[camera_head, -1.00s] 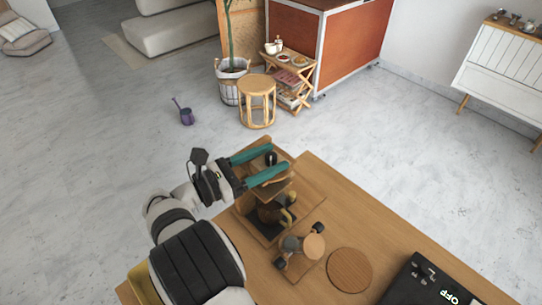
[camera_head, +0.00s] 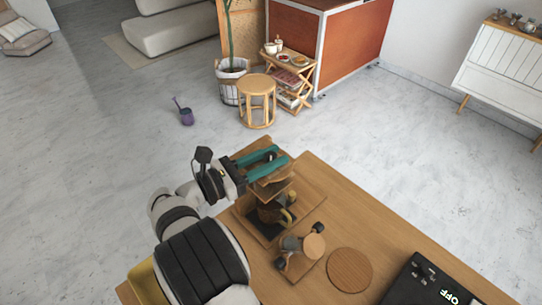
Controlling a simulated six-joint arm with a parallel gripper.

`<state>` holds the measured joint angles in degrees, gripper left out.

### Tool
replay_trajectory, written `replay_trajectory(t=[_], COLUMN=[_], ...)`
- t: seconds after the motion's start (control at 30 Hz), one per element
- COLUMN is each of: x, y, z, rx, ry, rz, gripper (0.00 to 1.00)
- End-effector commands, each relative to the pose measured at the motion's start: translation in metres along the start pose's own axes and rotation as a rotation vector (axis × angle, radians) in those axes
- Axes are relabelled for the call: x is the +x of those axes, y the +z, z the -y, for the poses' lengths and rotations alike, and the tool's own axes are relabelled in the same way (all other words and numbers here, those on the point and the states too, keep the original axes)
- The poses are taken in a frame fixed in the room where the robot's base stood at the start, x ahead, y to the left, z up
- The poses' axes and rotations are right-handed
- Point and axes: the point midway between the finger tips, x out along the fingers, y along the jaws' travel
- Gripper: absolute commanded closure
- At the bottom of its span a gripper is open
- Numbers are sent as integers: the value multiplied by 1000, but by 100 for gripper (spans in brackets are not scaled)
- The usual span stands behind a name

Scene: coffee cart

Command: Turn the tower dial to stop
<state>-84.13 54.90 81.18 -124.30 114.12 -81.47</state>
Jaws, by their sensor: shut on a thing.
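The wooden tower (camera_head: 286,206) stands on the table at my gripper's end, with dark parts and a yellow curved piece inside it. The tower dial (camera_head: 270,156) is a small dark knob at its top, partly hidden by my fingers. My gripper (camera_head: 279,155) has two teal fingers. They lie on either side of the dial and are shut on it. The dial's markings and which way it points are too small to tell.
A small wooden stand with dark knobs (camera_head: 313,246) is in front of the tower. A round wooden disc (camera_head: 349,270) lies to its right. A black device marked OFF (camera_head: 425,283) sits at the table's (camera_head: 375,225) lower right. Bare tabletop lies between disc and back edge.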

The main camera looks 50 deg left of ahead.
Motion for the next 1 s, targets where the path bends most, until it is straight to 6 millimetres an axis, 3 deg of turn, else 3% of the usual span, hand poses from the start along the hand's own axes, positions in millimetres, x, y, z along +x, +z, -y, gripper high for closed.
replay_trajectory(t=[1.0], x=[0], y=[0], z=[1], rx=[-1], ry=[596], rz=[-1], gripper=[100])
